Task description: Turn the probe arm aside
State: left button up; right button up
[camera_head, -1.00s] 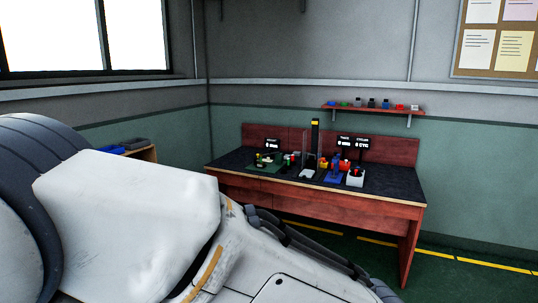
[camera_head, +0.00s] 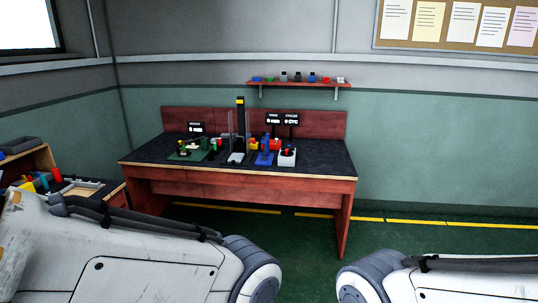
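A workbench (camera_head: 330,168) with a dark top and reddish wood sides stands ahead, away from me. On it are small devices: a green board (camera_head: 187,155) at the left, a tall black post with a yellow top (camera_head: 240,118), a blue fixture (camera_head: 264,157) and a white box with a red button (camera_head: 287,157). I cannot tell which part is the probe arm at this size. White links of my two arms show at the bottom left and bottom right, well short of the bench. Neither gripper shows.
A side table (camera_head: 112,188) with coloured pieces and a grey tray stands at the left. A wall shelf (camera_head: 300,84) with small items hangs above the bench. The green floor (camera_head: 300,238) before the bench is clear, with yellow lines.

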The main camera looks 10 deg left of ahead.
aim_at(183, 142)
jog(key=u, duration=0.75)
jog(key=i, duration=2.1)
jog(key=u, duration=0.3)
jog(key=i, duration=2.3)
jog(key=z, duration=0.45)
